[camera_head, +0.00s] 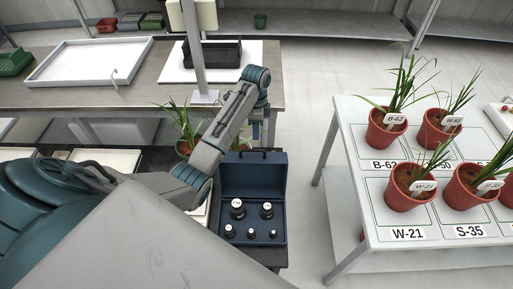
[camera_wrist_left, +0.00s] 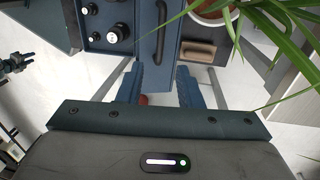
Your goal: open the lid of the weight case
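The blue weight case (camera_head: 280,222) stands on a dark surface in the middle of the head view. Its lid (camera_head: 253,174) is raised at the back, with its inside showing. Several black weights (camera_head: 237,209) with pale tops stand inside. The left wrist view shows the lid's dark handle (camera_wrist_left: 161,30) and some weights (camera_wrist_left: 116,33). My left gripper (camera_head: 258,130) points down just behind the raised lid. In the left wrist view its two fingers (camera_wrist_left: 160,85) are apart, with nothing held between them. A small dark gripper-like shape (camera_wrist_left: 18,62), probably my right gripper, shows at the left edge.
A potted plant (camera_head: 183,125) stands close behind and left of the case; its leaves hang near my left gripper in the wrist view. A white table (camera_head: 352,108) with potted plants is at right. A grey bench (camera_head: 130,93) holds trays behind. Floor between is clear.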

